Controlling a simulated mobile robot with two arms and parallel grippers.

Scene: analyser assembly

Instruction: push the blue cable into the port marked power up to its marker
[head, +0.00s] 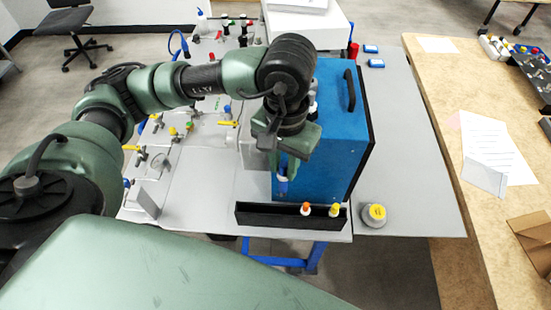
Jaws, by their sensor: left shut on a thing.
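My left gripper (284,172) points down at the left front corner of the blue analyser box (345,130). It is shut on the blue cable (283,187), of which only a short blue piece shows at the fingertips, close against the box. The rest of the cable, its marker and the port marked power cannot be made out; my wrist and fingers cover that part of the box. I cannot tell whether the cable's end is in a port. My right gripper is not in view.
A black tray (270,215) with orange- and yellow-capped items stands in front of the box. A yellow-topped grey container (374,216) stands to its right. Valves and fittings (188,128) crowd the left of the grey table.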

